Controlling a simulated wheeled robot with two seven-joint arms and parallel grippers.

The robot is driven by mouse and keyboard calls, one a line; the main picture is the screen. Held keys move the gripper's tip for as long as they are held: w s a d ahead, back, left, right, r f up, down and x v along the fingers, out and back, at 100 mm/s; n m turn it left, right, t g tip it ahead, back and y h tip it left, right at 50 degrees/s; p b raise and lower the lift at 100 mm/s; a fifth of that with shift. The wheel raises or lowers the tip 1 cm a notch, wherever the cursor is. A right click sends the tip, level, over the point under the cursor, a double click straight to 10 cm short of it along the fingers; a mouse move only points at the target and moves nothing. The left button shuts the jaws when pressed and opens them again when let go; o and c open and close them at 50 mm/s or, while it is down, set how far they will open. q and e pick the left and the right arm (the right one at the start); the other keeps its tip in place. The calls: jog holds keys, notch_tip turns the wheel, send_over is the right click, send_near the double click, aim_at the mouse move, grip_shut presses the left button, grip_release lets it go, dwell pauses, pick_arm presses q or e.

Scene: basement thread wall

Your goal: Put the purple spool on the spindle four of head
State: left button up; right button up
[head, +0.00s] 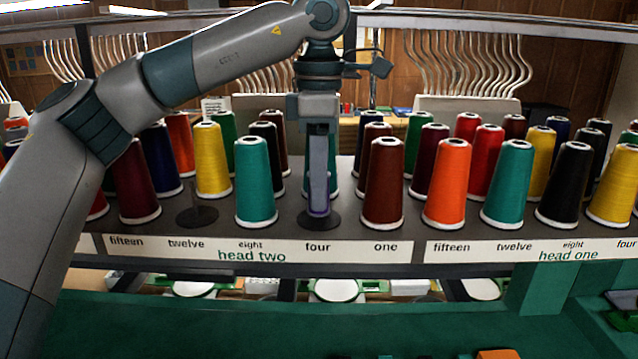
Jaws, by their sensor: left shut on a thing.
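My left gripper (319,185) points straight down over the front row at the label four of head two. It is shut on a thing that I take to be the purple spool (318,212). Only a narrow purple edge shows around the fingertips; the rest is hidden. The dark round base of spindle four (333,222) lies right under the fingertips; I cannot tell whether the spool touches it. The spindle's post is hidden. My right gripper is not in view.
A teal spool (255,185) stands left of the gripper and a dark red spool (383,185) right of it, both close. Another teal spool (334,172) stands behind. The base of spindle twelve (198,216) is bare. An orange thing (497,354) shows at the bottom edge.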

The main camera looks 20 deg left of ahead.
pick_arm(q)
jog(key=shift+s+f+b, duration=0.1)
jog(key=shift+f+b, duration=0.2)
jog(key=shift+f, duration=0.05)
dwell(0.3)
